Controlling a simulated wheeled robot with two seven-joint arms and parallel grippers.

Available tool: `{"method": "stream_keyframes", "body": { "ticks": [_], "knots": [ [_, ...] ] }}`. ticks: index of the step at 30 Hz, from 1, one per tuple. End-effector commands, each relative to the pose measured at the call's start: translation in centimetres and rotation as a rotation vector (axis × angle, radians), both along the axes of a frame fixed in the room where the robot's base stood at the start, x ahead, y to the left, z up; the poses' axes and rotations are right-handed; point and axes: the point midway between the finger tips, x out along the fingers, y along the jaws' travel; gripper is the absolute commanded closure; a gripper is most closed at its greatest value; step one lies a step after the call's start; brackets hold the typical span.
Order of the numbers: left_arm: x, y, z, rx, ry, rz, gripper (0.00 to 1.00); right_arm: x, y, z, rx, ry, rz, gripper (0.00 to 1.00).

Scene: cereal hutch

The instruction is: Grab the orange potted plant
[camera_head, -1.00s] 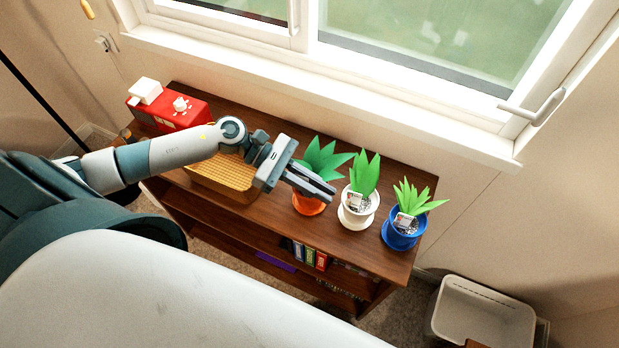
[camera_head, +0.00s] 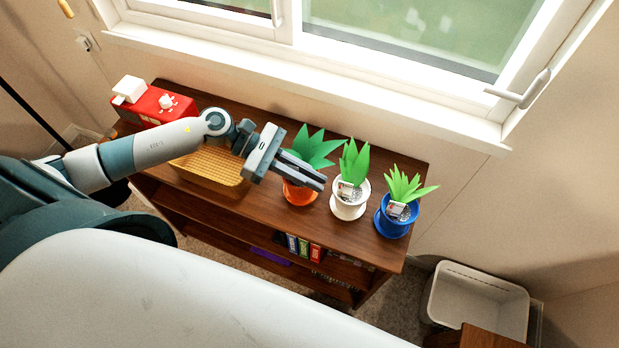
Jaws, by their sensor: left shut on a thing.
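The orange potted plant (camera_head: 299,195) stands on the brown wooden shelf top, with broad green leaves (camera_head: 314,147) rising behind my gripper. My left gripper (camera_head: 308,178) reaches in from the left and lies across the pot's upper part, shut on the plant. Its fingers hide the pot's rim and the lower leaves. The pot still appears upright on the shelf. My right gripper is not in view.
A white potted plant (camera_head: 348,208) stands close to the right of my fingertips, then a blue one (camera_head: 391,226). A woven basket (camera_head: 212,178) and a red appliance (camera_head: 163,106) stand left. The window sill (camera_head: 330,92) runs behind. A white bin (camera_head: 478,298) stands lower right.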

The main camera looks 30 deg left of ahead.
Motion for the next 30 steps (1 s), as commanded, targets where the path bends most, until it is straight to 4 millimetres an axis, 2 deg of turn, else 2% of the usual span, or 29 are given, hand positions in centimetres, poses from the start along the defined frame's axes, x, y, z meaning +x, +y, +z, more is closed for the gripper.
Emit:
{"method": "stream_keyframes", "body": {
  "ticks": [16,21,30],
  "knots": [
    [0.0,0.0,7.8,-0.001,-0.005,-0.001,1.0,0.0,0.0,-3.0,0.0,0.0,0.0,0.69],
    [0.0,0.0,8.8,-0.001,-0.002,-0.001,1.0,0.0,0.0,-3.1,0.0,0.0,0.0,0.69],
    [0.0,0.0,8.9,-0.001,-0.001,0.0,1.0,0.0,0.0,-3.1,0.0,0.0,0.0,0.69]
  ]
}}
